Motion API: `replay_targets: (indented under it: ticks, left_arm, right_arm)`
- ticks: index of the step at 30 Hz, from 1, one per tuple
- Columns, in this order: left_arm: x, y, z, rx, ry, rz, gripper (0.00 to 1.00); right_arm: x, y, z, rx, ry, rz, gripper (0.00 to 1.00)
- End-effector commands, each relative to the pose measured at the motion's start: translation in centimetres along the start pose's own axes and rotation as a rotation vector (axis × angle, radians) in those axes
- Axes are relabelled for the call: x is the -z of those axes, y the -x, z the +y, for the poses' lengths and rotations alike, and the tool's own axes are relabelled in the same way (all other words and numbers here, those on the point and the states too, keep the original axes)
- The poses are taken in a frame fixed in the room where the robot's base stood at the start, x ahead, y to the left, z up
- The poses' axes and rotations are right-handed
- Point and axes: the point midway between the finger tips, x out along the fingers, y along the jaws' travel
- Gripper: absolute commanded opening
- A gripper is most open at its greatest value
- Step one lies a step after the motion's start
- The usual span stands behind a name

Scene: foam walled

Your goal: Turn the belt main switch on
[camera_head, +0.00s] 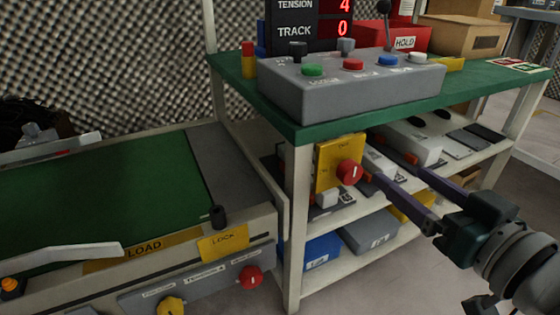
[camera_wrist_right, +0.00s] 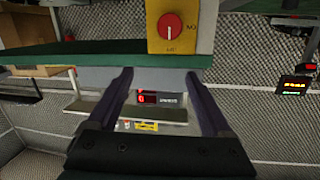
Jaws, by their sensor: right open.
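The main switch is a yellow box (camera_head: 326,180) with a round red knob (camera_head: 350,172), fixed at the front corner of the green-topped bench. In the right wrist view the yellow box (camera_wrist_right: 205,35) and red knob (camera_wrist_right: 171,27) are at the top, with a white line upright on the knob and small lettering beside it. My right gripper (camera_head: 391,173) is open and empty, its two purple fingers just right of the knob in the head view. In the right wrist view the fingertips (camera_wrist_right: 158,77) lie below the knob, apart from it. My left gripper is not in view.
A grey control box (camera_head: 350,92) with coloured buttons stands on the green bench top (camera_head: 480,78). Shelves (camera_head: 345,215) below hold boxes and bins. A green conveyor belt (camera_head: 100,190) is at left, with a yellow knob (camera_head: 171,306) and another red knob (camera_head: 251,278) on its front.

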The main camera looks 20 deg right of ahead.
Motion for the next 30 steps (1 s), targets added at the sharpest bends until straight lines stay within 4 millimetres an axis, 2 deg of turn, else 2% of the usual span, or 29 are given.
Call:
replay_targets:
  ticks: [1, 3, 7, 13, 24, 30]
  left_arm:
    - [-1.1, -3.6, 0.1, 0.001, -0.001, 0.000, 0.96]
    - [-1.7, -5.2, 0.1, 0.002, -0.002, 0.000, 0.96]
    - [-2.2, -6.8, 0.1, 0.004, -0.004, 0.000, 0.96]
    - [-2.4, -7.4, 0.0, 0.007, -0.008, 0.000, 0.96]
    - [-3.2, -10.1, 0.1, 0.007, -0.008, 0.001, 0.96]
    - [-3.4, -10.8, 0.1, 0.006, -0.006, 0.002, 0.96]
  right_arm:
    - [-3.6, -0.5, 0.4, 0.023, -0.008, 0.027, 0.84]
    - [-5.0, -0.6, 0.3, 0.055, -0.021, 0.060, 0.84]
    - [-6.4, -0.6, 0.2, 0.099, -0.036, 0.101, 0.84]
    - [-6.4, -1.4, -0.1, 0.120, -0.044, 0.118, 0.84]
    - [-5.6, -8.0, -0.8, 0.120, -0.041, 0.120, 0.84]
    - [-5.3, -10.0, -1.1, 0.119, -0.042, 0.117, 0.84]
